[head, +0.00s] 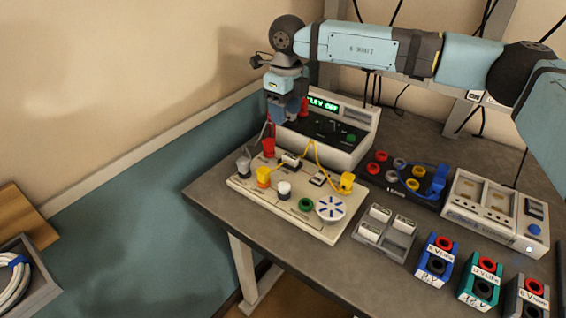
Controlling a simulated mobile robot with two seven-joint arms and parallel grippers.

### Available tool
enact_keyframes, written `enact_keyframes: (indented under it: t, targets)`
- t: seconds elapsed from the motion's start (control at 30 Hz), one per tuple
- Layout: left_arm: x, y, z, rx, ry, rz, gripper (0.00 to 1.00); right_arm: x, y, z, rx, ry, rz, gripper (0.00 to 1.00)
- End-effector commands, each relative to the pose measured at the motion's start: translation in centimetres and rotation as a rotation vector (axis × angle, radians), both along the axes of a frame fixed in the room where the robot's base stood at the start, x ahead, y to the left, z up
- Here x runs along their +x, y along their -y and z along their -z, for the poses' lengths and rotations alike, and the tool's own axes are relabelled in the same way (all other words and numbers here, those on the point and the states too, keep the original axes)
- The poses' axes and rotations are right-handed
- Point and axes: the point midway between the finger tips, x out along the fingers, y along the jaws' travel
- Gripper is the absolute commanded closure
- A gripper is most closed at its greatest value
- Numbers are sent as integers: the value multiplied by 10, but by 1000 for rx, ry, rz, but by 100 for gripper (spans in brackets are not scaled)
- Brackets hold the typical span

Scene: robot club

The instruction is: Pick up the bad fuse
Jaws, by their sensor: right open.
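A cream circuit board (237,184) sits at the table's left end. A small white part that looks like a fuse (290,159) lies on it, near a yellow lead. A grey tray (403,243) in front of the instruments holds several white, fuse-like blocks (380,213). I cannot tell by looks which fuse is bad. My right gripper (270,128) points down above the board's back left, near a red post, left of the fuse-like part. It is open, with nothing seen between its fingers; the fingertips are small and unclear. My left gripper is not in view.
A power supply with a green display (322,103) stands behind the board. A dial (331,207) and several coloured posts rise from the board. A dark terminal block (420,195), a cream tester (498,203) and blue, green and grey boxes (437,256) crowd the right.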

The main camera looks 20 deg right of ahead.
Motion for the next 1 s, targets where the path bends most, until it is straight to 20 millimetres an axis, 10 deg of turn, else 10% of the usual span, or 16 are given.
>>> enact_keyframes:
  t: [1.0]
  targets:
    - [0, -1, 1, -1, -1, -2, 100, 4, 8, 118, -36, 11, 11, 49]
